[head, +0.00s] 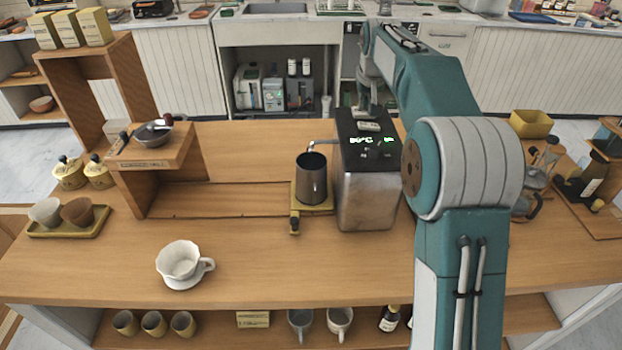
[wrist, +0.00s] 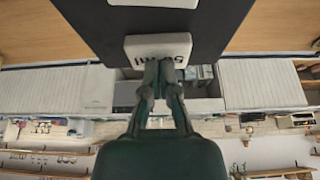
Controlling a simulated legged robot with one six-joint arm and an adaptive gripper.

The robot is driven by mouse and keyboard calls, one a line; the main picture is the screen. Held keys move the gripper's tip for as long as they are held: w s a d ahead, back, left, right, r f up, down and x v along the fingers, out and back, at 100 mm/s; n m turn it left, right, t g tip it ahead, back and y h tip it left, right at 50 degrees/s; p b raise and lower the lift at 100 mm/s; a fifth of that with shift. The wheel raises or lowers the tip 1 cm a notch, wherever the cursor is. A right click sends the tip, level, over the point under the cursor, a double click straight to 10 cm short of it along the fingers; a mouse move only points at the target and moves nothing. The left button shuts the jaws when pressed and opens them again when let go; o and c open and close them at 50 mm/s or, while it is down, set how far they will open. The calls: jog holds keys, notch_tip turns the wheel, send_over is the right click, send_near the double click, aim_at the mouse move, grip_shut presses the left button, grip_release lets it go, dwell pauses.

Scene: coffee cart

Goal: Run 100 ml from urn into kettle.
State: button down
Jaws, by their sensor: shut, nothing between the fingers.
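The urn (head: 366,200) is a steel box with a black top and a green display that seems to read 90°C, with a second small readout I cannot make out. Its thin spout (head: 322,143) points left over the dark metal kettle (head: 312,185). The kettle stands upright, open-topped. No stream of water is visible. My gripper (head: 368,112) is over the back of the urn's top. In the wrist view my gripper (wrist: 159,68) is shut and empty, its fingertips at the edge of a white labelled button (wrist: 143,47). I cannot tell if it is pressed.
The kettle is on a yellow-edged stand (head: 299,205). A white dripper (head: 180,261) stands at the front left. A wooden shelf (head: 150,160) rises at the left. Another white button (wrist: 155,3) is partly visible. Glassware (head: 535,178) stands right of my arm.

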jog(key=shift+f, duration=0.25)
jog(key=shift+r, duration=1.35)
dwell(1.1)
jog(key=shift+r, duration=2.5)
